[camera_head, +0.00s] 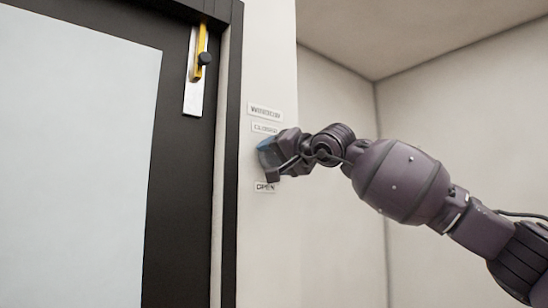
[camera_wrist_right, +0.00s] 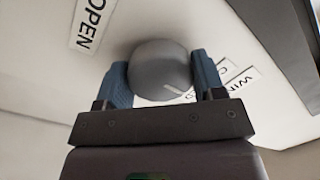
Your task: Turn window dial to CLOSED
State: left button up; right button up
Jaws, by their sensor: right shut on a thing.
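The window dial (camera_wrist_right: 160,68) is a round grey knob on the white wall, seen in the right wrist view. My right gripper (camera_wrist_right: 162,82) is shut on it, with a blue finger pad on each side. A light mark shows near the knob's lower right edge. In the head view my right gripper (camera_head: 268,158) is at the wall and hides the dial. It sits between the CLOSED label (camera_head: 265,128) above and the OPEN label (camera_head: 265,187) below. Where the dial points cannot be told for sure. My left gripper is not in view.
A WINDOW label (camera_head: 264,111) is above the CLOSED label. A wall corner is behind my right arm.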

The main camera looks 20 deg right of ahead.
jog(key=o, duration=0.9)
pick_arm(q)
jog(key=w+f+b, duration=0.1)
jog(key=b, duration=0.2)
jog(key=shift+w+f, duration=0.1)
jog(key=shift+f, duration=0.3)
pick_arm(e)
jog(key=v, duration=1.1)
jog(key=shift+w, duration=0.1)
